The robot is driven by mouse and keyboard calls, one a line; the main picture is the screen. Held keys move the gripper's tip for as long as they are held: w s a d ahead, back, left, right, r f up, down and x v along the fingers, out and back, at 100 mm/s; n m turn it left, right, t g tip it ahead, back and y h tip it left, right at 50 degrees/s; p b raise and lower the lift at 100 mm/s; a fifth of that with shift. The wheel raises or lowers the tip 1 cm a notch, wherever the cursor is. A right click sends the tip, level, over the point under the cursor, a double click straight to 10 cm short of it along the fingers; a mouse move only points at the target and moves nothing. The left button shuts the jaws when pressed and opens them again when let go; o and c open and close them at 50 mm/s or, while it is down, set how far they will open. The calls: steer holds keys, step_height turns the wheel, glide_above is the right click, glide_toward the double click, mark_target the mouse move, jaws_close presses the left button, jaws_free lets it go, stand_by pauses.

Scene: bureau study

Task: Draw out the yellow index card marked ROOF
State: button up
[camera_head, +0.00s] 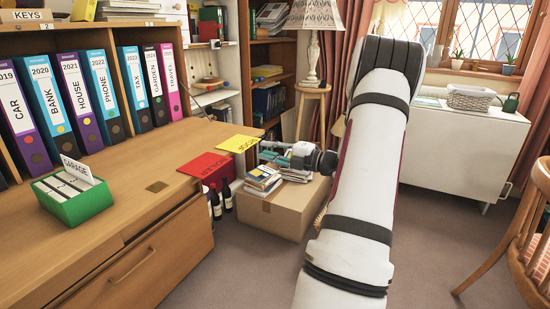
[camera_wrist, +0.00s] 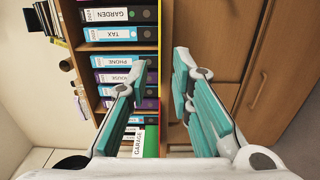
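A green card box (camera_head: 82,208) stands on the wooden desk at the left in the head view, holding several white cards. A white card marked GARAGE (camera_head: 82,171) stands up out of it. No yellow card marked ROOF can be made out in the box. My gripper (camera_head: 275,154) is beyond the desk's right end, well away from the box. In the wrist view my gripper (camera_wrist: 160,68) is open, with nothing between its fingers.
A yellow sheet (camera_head: 238,144) and a red sheet (camera_head: 206,166) show at the desk's far right end; their lettering is hard to read. Binders (camera_head: 88,95) line the desk's back. A cardboard box (camera_head: 270,215) with books (camera_head: 262,180) stands below my gripper. The desktop's middle is clear.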

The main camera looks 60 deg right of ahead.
steer(key=shift+w+a+p, duration=0.2)
steer(key=shift+w+p, duration=0.7)
steer(key=shift+w, duration=1.95)
steer(key=shift+c, duration=0.6)
jaws_close()
steer(key=shift+s, duration=0.15)
steer(key=shift+s+d+p, duration=0.2)
steer(key=shift+s+p, duration=2)
steer(key=shift+s, duration=0.7)
